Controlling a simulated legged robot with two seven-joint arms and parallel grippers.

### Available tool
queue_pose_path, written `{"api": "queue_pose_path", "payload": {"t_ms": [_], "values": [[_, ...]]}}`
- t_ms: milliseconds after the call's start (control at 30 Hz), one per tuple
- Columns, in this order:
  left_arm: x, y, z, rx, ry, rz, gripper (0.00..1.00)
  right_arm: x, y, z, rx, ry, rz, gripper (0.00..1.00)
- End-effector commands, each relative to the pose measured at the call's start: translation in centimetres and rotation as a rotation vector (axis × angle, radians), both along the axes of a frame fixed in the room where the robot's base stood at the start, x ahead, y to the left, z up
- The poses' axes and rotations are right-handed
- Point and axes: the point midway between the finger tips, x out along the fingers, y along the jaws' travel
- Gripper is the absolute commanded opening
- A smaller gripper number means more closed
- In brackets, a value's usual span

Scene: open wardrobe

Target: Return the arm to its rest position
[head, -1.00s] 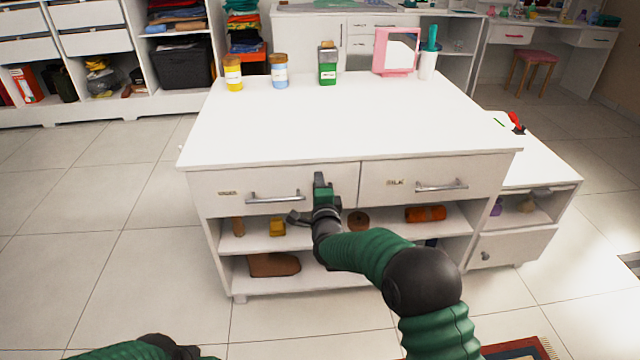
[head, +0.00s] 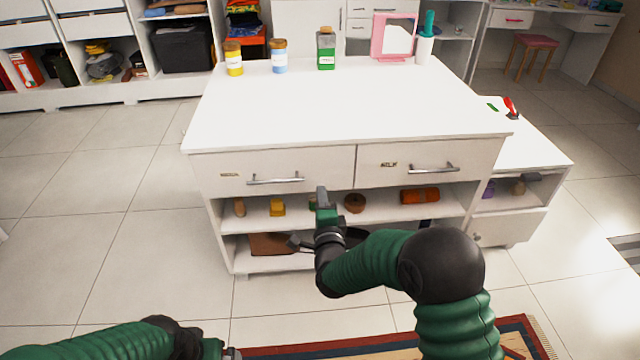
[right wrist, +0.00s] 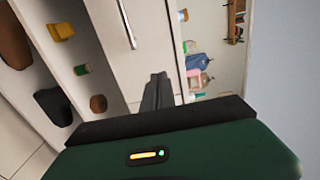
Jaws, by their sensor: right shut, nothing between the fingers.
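My right gripper (head: 321,196) is in front of the white cabinet, just below its two drawers, with its fingers together and nothing held. In the right wrist view its fingers (right wrist: 157,92) show as a dark closed pair pointing toward the cabinet. My right arm (head: 375,262) is bent, with its elbow at the lower right. My left arm (head: 95,343) comes in low at the left. The tip of my left gripper (head: 225,350) is at the bottom edge, mostly cut off, so its jaws cannot be made out.
The white cabinet (head: 340,105) has both drawers shut and jars at the back of its top. A lower white cabinet (head: 530,150) adjoins at right. A patterned rug (head: 510,335) lies in front. The floor at left is clear.

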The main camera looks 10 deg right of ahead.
Motion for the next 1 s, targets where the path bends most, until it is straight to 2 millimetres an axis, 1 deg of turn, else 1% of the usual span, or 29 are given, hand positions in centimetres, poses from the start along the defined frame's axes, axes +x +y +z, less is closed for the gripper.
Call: {"api": "queue_pose_path", "payload": {"t_ms": [133, 200, 267, 333, 367, 400, 467, 500, 567, 600, 667, 700, 767, 800, 867, 900, 933, 1000], "values": [[0.0, 0.0, 0.0, 0.000, 0.000, 0.000, 1.00, -0.3, 0.0, 0.0, -0.004, 0.002, 0.001, 0.00], [0.0, 0.0, 0.0, 0.000, 0.000, 0.000, 1.00, -0.5, -0.2, -0.1, -0.048, 0.032, 0.014, 0.00], [0.0, 0.0, 0.0, 0.000, 0.000, 0.000, 1.00, -1.3, -0.5, -0.7, -0.148, 0.101, 0.048, 0.00], [0.0, 0.0, 0.0, 0.000, 0.001, 0.000, 1.00, -3.3, -1.5, -2.0, -0.344, 0.235, 0.122, 0.00], [0.0, 0.0, 0.0, 0.000, 0.001, 0.000, 1.00, -4.7, -2.1, -2.8, -0.446, 0.306, 0.165, 0.00], [0.0, 0.0, 0.0, 0.000, 0.001, 0.000, 1.00, -7.1, -3.3, -4.1, -0.588, 0.407, 0.235, 0.00], [0.0, 0.0, 0.0, 0.000, 0.000, 0.000, 1.00, -11.4, -5.2, -6.0, -0.784, 0.552, 0.353, 0.00], [0.0, 0.0, 0.0, 0.000, 0.000, 0.000, 1.00, -14.1, -6.4, -7.0, -0.884, 0.631, 0.428, 0.00], [0.0, 0.0, 0.0, 0.000, 0.000, 0.000, 1.00, -17.7, -7.8, -8.2, -1.000, 0.725, 0.533, 0.00], [0.0, 0.0, 0.0, 0.000, 0.000, 0.000, 1.00, -20.0, -8.7, -8.8, -1.061, 0.779, 0.598, 0.00], [0.0, 0.0, 0.0, 0.000, 0.000, 0.000, 1.00, -23.2, -9.8, -9.5, -1.136, 0.847, 0.691, 0.00], [0.0, 0.0, 0.0, 0.000, 0.000, 0.000, 1.00, -25.2, -10.5, -9.9, -1.177, 0.887, 0.751, 0.00], [0.0, 0.0, 0.0, 0.000, 0.000, 0.000, 1.00, -28.2, -11.4, -10.3, -1.228, 0.939, 0.842, 0.00], [0.0, 0.0, 0.0, 0.000, 0.000, 0.000, 1.00, -30.2, -12.0, -10.5, -1.258, 0.971, 0.903, 0.00], [0.0, 0.0, 0.0, 0.000, 0.000, 0.000, 1.00, -33.1, -12.7, -10.7, -1.293, 1.014, 0.992, 0.00], [0.0, 0.0, 0.2, 0.000, 0.001, 0.000, 1.00, -34.8, -13.2, -10.6, -1.313, 1.038, 1.050, 0.00], [-0.1, 0.0, 2.7, 0.000, 0.002, 0.000, 1.00, -34.4, -13.0, -8.0, -1.313, 1.031, 1.042, 0.00], [0.0, 0.0, 5.2, 0.000, 0.000, 0.000, 1.00, -34.3, -13.0, -5.7, -1.310, 1.032, 1.041, 0.00]]}}
